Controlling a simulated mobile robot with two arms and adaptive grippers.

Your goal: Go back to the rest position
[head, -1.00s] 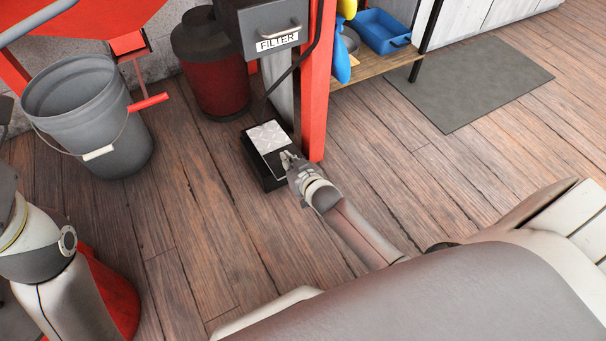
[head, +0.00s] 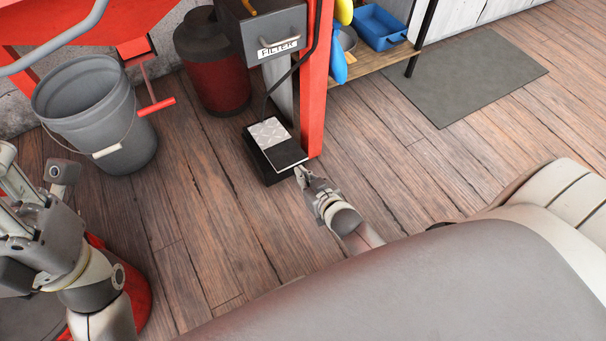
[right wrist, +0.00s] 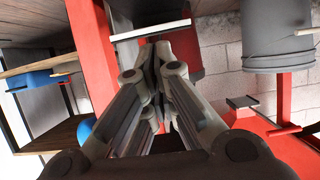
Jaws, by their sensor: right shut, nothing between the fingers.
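My right gripper (head: 299,172) is low over the floor in the head view, its fingers together. Its tips are at the near right corner of a black foot pedal (head: 287,154) with a bright patterned tread plate; I cannot tell whether they touch. In the right wrist view, the fingers (right wrist: 157,62) are close together with nothing held. My left arm stands at the left edge of the head view with its gripper (head: 35,190) partly cut off.
A grey bucket (head: 85,110) stands left on the plank floor. A red drum (head: 215,75) and a grey FILTER box (head: 268,30) on a red post (head: 316,90) are behind the pedal. A grey mat (head: 465,85) lies right. Floor between bucket and pedal is clear.

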